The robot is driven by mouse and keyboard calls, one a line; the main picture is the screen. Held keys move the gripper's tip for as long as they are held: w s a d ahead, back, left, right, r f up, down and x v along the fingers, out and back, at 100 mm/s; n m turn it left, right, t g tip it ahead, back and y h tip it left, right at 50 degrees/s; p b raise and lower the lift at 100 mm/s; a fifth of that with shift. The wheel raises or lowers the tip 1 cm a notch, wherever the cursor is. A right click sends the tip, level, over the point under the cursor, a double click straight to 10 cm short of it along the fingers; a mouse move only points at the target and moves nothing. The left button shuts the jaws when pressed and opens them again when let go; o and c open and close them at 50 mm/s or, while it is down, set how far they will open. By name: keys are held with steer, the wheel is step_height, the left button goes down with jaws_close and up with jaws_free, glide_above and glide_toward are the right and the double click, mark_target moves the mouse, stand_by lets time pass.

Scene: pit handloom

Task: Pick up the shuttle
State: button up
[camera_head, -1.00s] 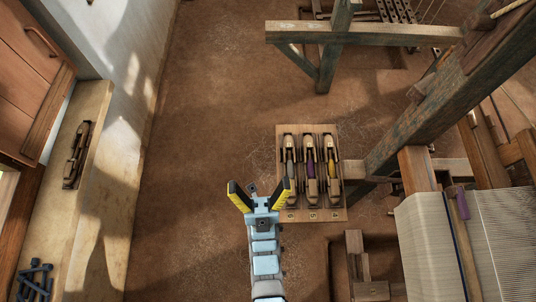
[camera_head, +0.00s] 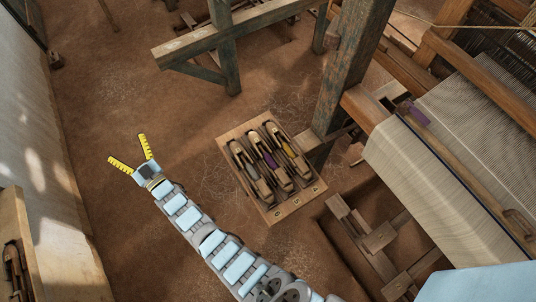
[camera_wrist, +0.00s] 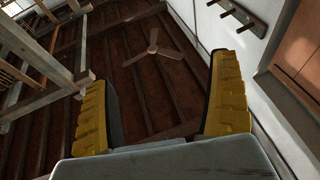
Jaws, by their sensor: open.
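My gripper (camera_head: 128,149) is open and empty, left of the tray and clear of every shuttle. The wrist view shows its yellow fingers (camera_wrist: 162,85) spread wide, with the ceiling beyond and no shuttle.
The loom's upright post (camera_head: 345,70) and a horizontal beam (camera_head: 230,33) stand beyond the tray. The woven cloth (camera_head: 415,180) and a pit with wooden steps (camera_head: 365,230) are at right. The floor between gripper and tray is bare. A ceiling fan (camera_wrist: 153,48) shows in the wrist view.

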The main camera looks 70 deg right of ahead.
steer(key=w+d+f+g+b, duration=0.2)
steer(key=w+d+f+g, duration=0.1)
steer(key=d+f, duration=0.4)
steer(key=w+d+f+g+b, duration=0.3)
steer(key=w+d+f, duration=0.15)
steer(key=d, duration=0.45)
steer(key=s+d+f+g+y+b, duration=0.3)
steer(key=s+d+f+g, duration=0.2)
steer(key=d+f, duration=0.3)
steer(key=m+g+y+b, duration=0.2)
steer(key=g+y+b, duration=0.3)
steer(key=g+b, duration=0.45)
glide_above(264, 152)
step_height(264, 152, down, 10)
steer(key=shift+a+f+p, duration=0.15)
steer(key=shift+p, duration=0.2)
steer(key=shift+a+f, duration=0.1)
steer(key=shift+f, duration=0.4)
steer(key=shift+d+f, duration=0.2)
steer(key=shift+f, duration=0.25)
steer(key=shift+d+f+b, duration=0.2)
steer(key=shift+f+b, duration=0.6)
steer(key=shift+f, duration=1.25)
